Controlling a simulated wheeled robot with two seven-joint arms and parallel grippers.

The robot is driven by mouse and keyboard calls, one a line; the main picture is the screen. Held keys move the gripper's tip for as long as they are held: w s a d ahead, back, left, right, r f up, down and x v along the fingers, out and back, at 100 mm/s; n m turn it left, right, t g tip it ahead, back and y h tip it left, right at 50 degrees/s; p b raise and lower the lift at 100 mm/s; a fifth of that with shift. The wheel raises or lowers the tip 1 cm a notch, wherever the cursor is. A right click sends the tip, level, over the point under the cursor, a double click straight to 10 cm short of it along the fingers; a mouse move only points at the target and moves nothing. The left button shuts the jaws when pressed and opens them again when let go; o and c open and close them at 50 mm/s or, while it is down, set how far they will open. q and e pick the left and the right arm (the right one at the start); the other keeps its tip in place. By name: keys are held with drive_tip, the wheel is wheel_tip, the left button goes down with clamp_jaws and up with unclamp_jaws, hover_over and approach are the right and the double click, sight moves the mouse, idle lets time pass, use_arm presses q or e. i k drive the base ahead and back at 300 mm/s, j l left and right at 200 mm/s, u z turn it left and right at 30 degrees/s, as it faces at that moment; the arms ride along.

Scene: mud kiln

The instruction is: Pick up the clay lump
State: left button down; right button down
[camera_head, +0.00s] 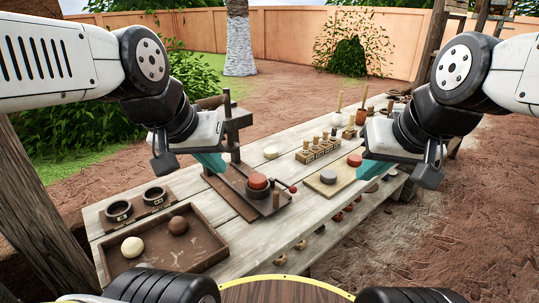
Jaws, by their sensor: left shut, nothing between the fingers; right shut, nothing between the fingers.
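A reddish round lump (258,181) sits on a dark round piece of the wooden press (238,190). Which one is the clay lump I cannot tell for sure. My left gripper (213,164) is shut and empty, above the table behind the tray and beside the press's upright. My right gripper (370,170) is shut and empty, over the table's right part near the pale board (325,187). Neither visibly touches a lump.
Two dark cups (136,203) stand in a wooden holder behind the tray. A red-brown piece (354,160) and a grey disc (328,177) lie on the board. A rack of stamps (320,150) and pots with tools (361,115) are farther back. Small items show on a lower shelf (300,244).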

sight(257, 181)
drive_tip(key=i+l+u, duration=0.45)
drive_tip(key=l+u, duration=0.15)
drive_tip(key=u, duration=0.15)
